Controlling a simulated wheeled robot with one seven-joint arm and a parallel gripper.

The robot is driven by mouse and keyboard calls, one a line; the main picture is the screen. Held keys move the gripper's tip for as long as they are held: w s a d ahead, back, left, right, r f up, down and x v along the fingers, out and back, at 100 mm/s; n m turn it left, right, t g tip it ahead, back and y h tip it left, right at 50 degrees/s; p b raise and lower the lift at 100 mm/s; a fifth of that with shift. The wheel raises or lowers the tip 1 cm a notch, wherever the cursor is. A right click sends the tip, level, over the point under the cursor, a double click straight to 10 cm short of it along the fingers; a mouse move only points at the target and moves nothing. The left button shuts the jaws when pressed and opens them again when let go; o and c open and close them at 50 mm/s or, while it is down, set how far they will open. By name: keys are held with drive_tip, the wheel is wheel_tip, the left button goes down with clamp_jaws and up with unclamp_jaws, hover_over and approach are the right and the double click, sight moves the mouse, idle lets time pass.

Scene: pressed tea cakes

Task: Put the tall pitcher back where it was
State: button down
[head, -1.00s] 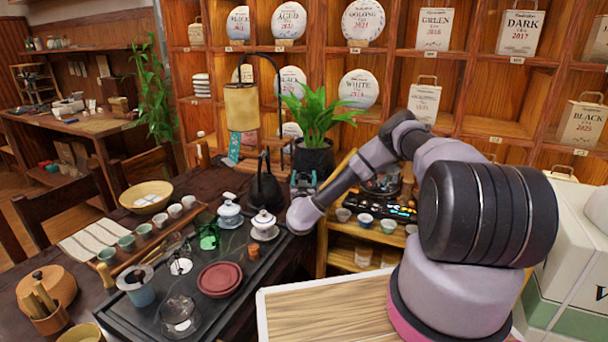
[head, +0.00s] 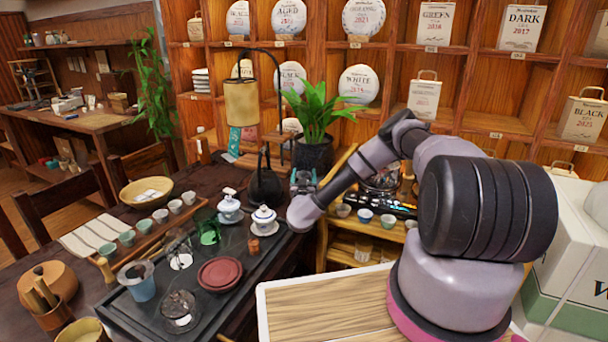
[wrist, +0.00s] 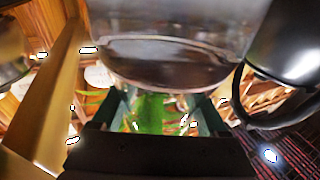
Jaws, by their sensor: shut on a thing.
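My gripper (head: 303,181) is over the far right end of the dark tea table, beside the black kettle (head: 265,186) and in front of the potted plant. In the wrist view its green-grey fingers (wrist: 163,115) are shut on a clear glass vessel (wrist: 175,62), seemingly the tall pitcher. The vessel fills the top middle of that view; its whole shape and its base are out of sight. In the head view I cannot make out the held glass. The kettle's dark body and handle show close at the right in the wrist view (wrist: 290,45).
The potted plant (head: 313,154) stands behind the gripper. The black tea tray (head: 240,292) holds lidded white-and-blue bowls, glassware and red dishes (head: 220,273). A wooden shelf with cups (head: 365,216) is right of the gripper. A hanging lantern (head: 241,102) rises behind the kettle.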

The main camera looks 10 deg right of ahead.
unclamp_jaws()
